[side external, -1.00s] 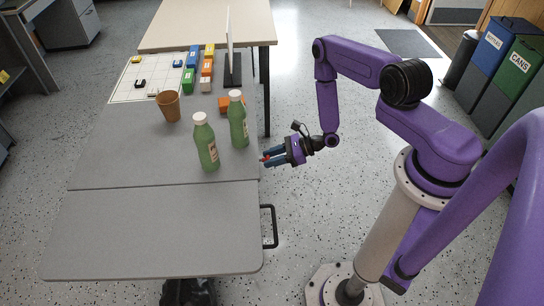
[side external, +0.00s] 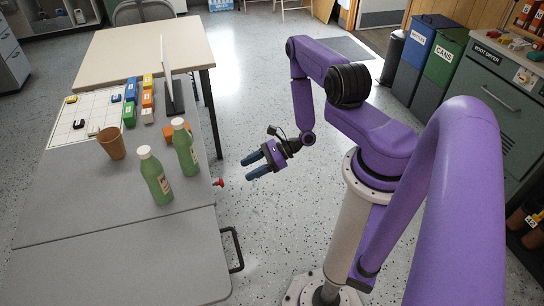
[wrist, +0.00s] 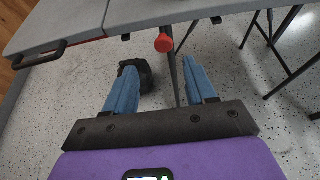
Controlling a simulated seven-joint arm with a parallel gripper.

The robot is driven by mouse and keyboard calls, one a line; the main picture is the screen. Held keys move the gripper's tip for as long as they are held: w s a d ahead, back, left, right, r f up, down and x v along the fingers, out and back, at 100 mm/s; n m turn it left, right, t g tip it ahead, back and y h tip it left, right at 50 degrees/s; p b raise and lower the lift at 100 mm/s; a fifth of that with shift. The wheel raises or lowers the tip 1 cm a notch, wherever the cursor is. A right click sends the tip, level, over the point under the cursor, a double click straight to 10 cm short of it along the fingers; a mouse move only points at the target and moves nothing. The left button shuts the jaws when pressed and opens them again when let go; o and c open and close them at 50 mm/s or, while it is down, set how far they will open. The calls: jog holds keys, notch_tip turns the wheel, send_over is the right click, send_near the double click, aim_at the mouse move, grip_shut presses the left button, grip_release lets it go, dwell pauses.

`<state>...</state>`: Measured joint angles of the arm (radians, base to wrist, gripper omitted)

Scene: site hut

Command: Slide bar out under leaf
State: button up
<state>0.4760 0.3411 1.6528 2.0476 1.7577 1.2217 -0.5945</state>
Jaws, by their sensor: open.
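The drop leaf (side external: 115,270) is the grey near section of the table, level with the main top; it also shows in the wrist view (wrist: 60,18). A red knob (side external: 219,182) sticks out at the table's right edge, close to the seam. It shows in the wrist view (wrist: 163,43) just beyond my fingertips. Any bar behind the knob is hidden under the top. My gripper (side external: 246,166) is open and empty, with blue fingers pointing toward the knob and a gap between. In the wrist view, my gripper (wrist: 160,65) has the knob roughly centred between its fingers.
A black handle (side external: 236,250) juts from the leaf's right edge. Two green bottles (side external: 155,177) (side external: 185,148), a brown cup (side external: 111,143) and coloured blocks stand on the main top. A dark object (wrist: 140,75) lies on the floor below.

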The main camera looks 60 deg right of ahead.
jog(key=v, duration=0.8)
jog(key=s+a+r+n+g, duration=0.2)
jog(key=a+r+n+g, duration=0.9)
jog(key=r+n+g, duration=0.6)
jog(key=s+a+r+n+t+h, duration=0.2)
jog(key=s+r+n+t+h, duration=0.2)
jog(key=n, duration=0.7)
jog(key=s+a+r+n+t+h, duration=0.3)
jog(key=s+r+n+h, duration=0.2)
jog(key=n, duration=0.6)
jog(key=s+r, duration=0.2)
jog(key=s, duration=0.1)
jog(key=shift+s+r+n+t, duration=0.3)
jog(key=shift+s+r+t, duration=0.05)
jog(key=shift+r+t, duration=0.05)
